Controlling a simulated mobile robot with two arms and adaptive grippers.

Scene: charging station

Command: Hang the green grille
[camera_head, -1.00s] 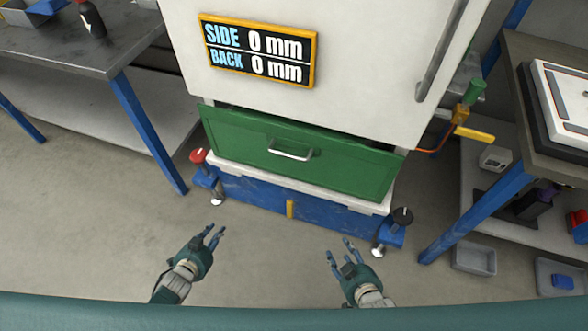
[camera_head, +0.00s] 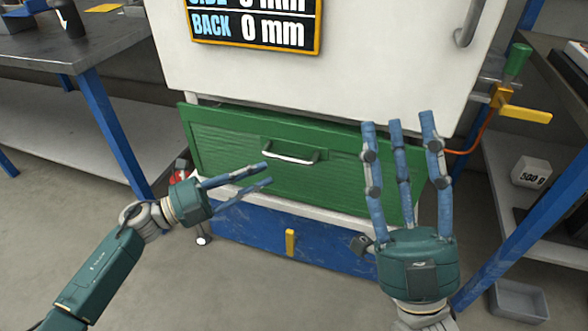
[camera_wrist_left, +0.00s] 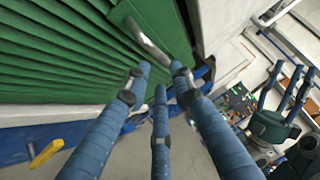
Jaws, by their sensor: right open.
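The green grille (camera_head: 335,180) is a ribbed panel with a pale bar handle (camera_head: 290,158). It sits on the front of the white cabinet, tilted, with a dark gap above its top edge. My left gripper (camera_head: 266,175) has its fingers extended and apart just below the handle. In the left wrist view the handle (camera_wrist_left: 148,42) lies just beyond the fingertips, and nothing is between the fingers. My right gripper (camera_head: 398,120) is open with its fingers up, in front of the grille's right end and hiding part of it.
A blue base (camera_head: 250,228) with a yellow tab (camera_head: 290,242) is below the grille. A display (camera_head: 255,25) is on the white cabinet (camera_head: 370,60) above. A green-topped lever (camera_head: 517,62) and yellow handle (camera_head: 525,114) stand at right. Workbenches flank both sides.

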